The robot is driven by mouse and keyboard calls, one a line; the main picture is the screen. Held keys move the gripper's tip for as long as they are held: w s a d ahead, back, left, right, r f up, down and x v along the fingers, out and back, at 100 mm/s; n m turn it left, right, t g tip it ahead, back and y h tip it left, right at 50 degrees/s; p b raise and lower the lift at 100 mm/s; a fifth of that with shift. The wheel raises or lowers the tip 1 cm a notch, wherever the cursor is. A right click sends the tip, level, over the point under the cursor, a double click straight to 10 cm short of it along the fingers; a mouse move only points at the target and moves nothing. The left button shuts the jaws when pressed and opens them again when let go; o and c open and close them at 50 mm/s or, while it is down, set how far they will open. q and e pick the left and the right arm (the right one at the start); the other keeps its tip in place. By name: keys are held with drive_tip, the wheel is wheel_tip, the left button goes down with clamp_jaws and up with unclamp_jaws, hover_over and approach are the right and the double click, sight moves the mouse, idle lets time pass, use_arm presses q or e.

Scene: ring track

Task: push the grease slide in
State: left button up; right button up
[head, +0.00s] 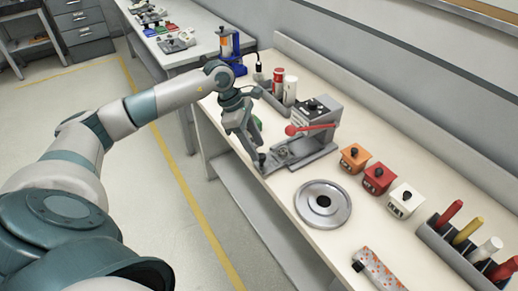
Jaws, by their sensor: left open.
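A grey bench device (316,112) with a black knob on top and a red-ended lever stands near the middle of the bench. A low grey slide (308,155) sticks out at its front, toward the bench's near edge, with a small round part on it. My left gripper (257,146) is open and points down beside the slide's outer left end. One fingertip is close to that end; I cannot tell whether it touches. The gripper hides part of the slide's left side. My right gripper is not in view.
A round metal disc (340,206) lies in front of the device. Orange (354,158), red (378,179) and white (405,200) knobbed boxes stand to the right. Red and white cans (290,91) stand behind. A rack (452,256) of coloured handles is at far right.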

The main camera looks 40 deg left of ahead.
sight(263, 154)
use_arm(q)
drive_tip(key=shift+p+x, duration=0.35)
drive_tip(key=shift+x, duration=1.3)
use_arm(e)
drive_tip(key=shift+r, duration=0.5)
use_arm(q)
drive_tip(key=shift+c, duration=0.2)
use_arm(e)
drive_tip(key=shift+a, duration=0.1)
